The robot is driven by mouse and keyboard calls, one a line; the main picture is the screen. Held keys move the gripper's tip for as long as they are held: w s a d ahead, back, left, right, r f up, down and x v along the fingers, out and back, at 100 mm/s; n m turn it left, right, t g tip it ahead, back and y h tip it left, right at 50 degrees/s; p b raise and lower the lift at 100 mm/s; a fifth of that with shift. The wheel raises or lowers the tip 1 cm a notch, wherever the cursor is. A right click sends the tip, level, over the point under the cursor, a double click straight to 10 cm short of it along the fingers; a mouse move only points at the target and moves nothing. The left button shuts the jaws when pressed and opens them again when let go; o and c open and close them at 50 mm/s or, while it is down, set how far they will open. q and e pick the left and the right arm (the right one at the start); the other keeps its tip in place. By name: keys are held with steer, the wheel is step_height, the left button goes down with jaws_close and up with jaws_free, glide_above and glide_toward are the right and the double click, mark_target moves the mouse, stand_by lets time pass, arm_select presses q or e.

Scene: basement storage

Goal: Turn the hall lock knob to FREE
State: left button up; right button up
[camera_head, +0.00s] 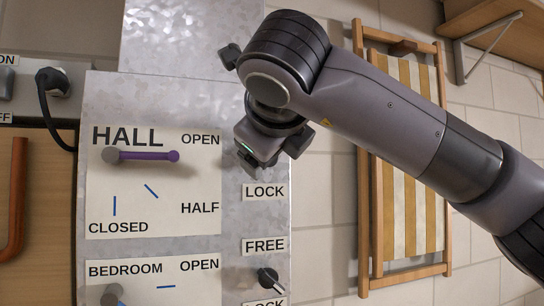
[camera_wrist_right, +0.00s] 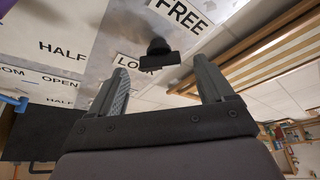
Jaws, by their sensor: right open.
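The hall lock knob (camera_wrist_right: 158,47) is black, with a bar-shaped grip lying nearly crosswise in the wrist view. It sits between a FREE label (camera_wrist_right: 181,12) and a LOCK label (camera_wrist_right: 136,62); I cannot tell which it points to. In the head view the knob and its FREE label are hidden by my right gripper (camera_head: 252,160), and the hall LOCK label (camera_head: 264,192) shows just below. My right gripper's two fingers (camera_wrist_right: 160,68) are open and empty, one to each side of the knob's line, with the knob just beyond the tips. My left gripper is not in view.
The hall panel's purple lever (camera_head: 145,156) points toward OPEN. Below are another black knob (camera_head: 268,281) beside FREE and LOCK labels, and the bedroom dial (camera_head: 112,295). A folded striped deck chair (camera_head: 410,165) hangs on the wall at right, behind my arm.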

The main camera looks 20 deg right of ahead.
steer(key=shift+b+v, duration=0.35)
steer(key=shift+v, duration=1.95)
